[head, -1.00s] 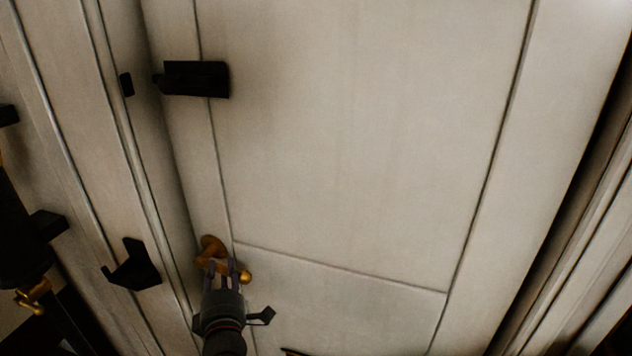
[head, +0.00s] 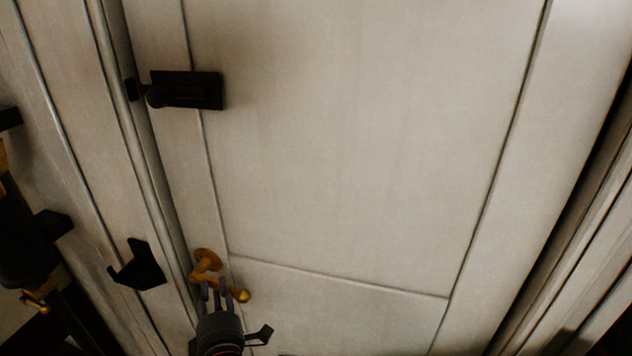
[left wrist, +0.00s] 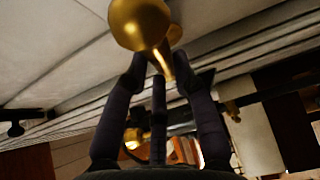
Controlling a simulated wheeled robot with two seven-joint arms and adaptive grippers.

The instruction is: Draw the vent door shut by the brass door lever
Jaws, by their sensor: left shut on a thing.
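The vent door (head: 350,140) is a large pale panelled door filling the middle of the head view. Its left edge is close beside the door frame. The brass door lever (head: 207,262) sits low on the door's left side, with a round base and a bar ending in a knob. My left gripper (head: 218,292) has its dark fingers closed around the lever's bar. In the left wrist view the lever's brass end (left wrist: 140,24) shows large between my fingers (left wrist: 162,82). My right gripper is not in view.
A black latch (head: 184,90) is on the door above the lever, close to a small black catch (head: 131,89) on the frame. A black bracket (head: 138,266) juts from the frame left of the lever. Dark brass-fitted gear (head: 25,240) hangs at far left.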

